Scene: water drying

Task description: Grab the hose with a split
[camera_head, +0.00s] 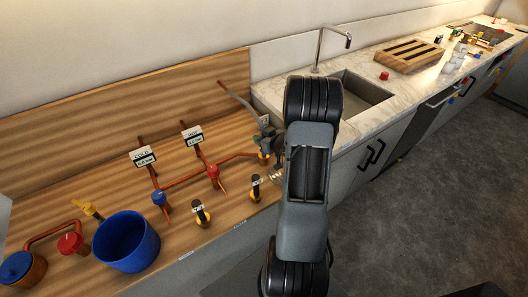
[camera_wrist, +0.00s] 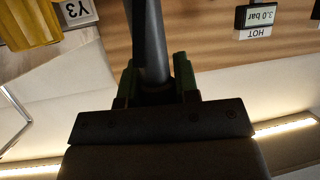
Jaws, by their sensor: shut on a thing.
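A grey hose (camera_wrist: 148,35) runs between the two fingers of my gripper (camera_wrist: 157,82) in the wrist view. My gripper is shut on it. In the head view, part of the grey hose (camera_head: 243,103) shows by the wooden board at the sink's left edge. My gripper (camera_head: 268,145) is beside it there, partly hidden by my own dark arm. I cannot make out a split on the hose in either view.
Copper pipes (camera_head: 183,181) with red and blue valves and two gauges line the wooden board. A blue bucket (camera_head: 127,242) stands at the left. The sink (camera_head: 355,92) and a wooden rack (camera_head: 408,56) are to the right. Open floor lies at the lower right.

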